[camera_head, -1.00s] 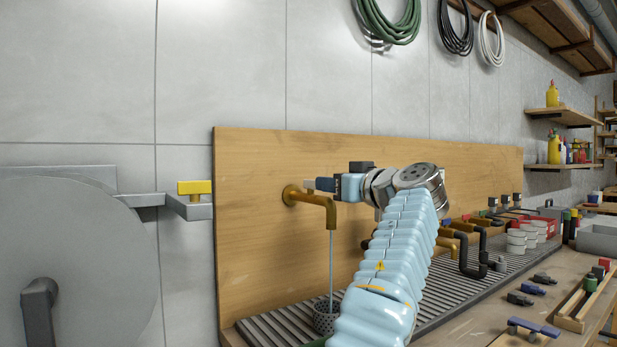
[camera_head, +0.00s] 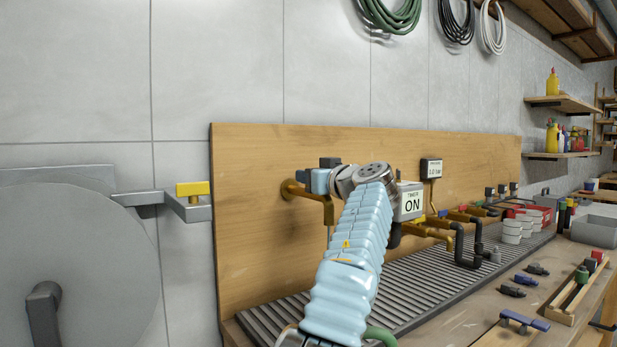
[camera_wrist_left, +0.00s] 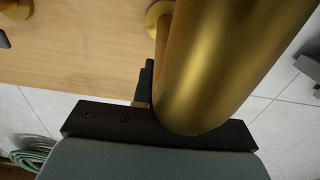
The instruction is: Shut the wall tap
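The wall tap (camera_head: 328,208) is a brass spout on the wooden backboard, with its round flange at the left. In the left wrist view, a large brass cylinder (camera_wrist_left: 220,60) fills the middle, very near the gripper's dark palm. One dark finger (camera_wrist_left: 146,82) shows beside it; the other is hidden, so I cannot tell its opening. The tap's handle is not clear. A thin stream shows below the spout; my arm hides most of it. My right gripper is out of view.
A grey reel (camera_head: 90,255) and a yellow lever (camera_head: 192,188) on a bracket stand left. A ribbed drain tray (camera_head: 405,280) runs below. More pipes (camera_head: 468,252) and a bench (camera_head: 490,310) are to the right.

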